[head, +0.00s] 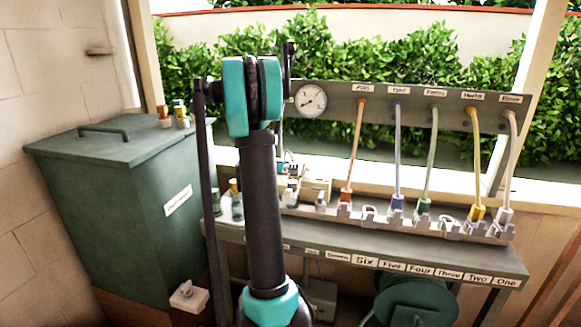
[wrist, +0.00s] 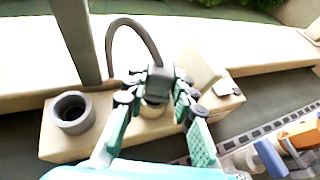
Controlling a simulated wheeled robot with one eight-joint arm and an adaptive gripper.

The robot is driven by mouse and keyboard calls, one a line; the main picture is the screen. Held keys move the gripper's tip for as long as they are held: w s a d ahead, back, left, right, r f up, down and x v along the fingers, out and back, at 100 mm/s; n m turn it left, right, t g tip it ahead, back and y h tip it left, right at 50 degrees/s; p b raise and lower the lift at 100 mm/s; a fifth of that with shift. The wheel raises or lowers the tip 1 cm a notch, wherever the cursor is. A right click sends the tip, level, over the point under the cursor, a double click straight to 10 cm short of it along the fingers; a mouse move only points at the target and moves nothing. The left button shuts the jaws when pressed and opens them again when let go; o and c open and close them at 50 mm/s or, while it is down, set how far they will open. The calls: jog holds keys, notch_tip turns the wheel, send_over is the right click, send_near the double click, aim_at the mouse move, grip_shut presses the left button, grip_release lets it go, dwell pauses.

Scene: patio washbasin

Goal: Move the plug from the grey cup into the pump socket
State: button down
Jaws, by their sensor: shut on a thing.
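In the wrist view my gripper (wrist: 152,97) has its teal fingers closed around a dark grey plug (wrist: 161,78). A dark cable arches up and left from the plug. A pale round part shows directly below the plug, between the fingers; I cannot tell whether the plug touches it or sits in it. A dark grey round cup (wrist: 72,112) with an open top stands left of the gripper on a beige block (wrist: 55,146), and it looks empty. Which opening is the pump socket is not clear. In the head view my arm hides most of the gripper.
Right of my arm, coloured cables hang from a labelled panel (head: 440,103) with a gauge (head: 311,100) to plugs in a pale rack (head: 410,220). Orange (wrist: 302,136) and blue (wrist: 268,156) plugs stand at the wrist view's lower right. A green bin (head: 125,210) is at left.

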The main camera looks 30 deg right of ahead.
jog(key=shift+f, duration=0.5)
dwell(0.7)
jog(key=c, duration=1.5)
grip_release()
jog(key=shift+c, duration=0.2)
jog(key=shift+a, duration=0.1)
jog(key=v, duration=1)
jog(key=shift+s+a+r, duration=0.2)
jog(key=shift+a, duration=0.1)
jog(key=s+a+f+m+y, duration=0.4)
jog(key=s+a+m, duration=0.3)
jog(key=a, duration=0.4)
jog(key=s+a+f+m+y, duration=0.4)
jog(key=s+a+f+m, duration=0.2)
jog(key=s+a, duration=0.4)
jog(key=s+a+f+m+y, duration=0.5)
jog(key=s+a+m, duration=0.3)
jog(key=a, duration=0.3)
jog(key=shift+s+a+m, duration=0.3)
jog(key=shift+a, duration=0.05)
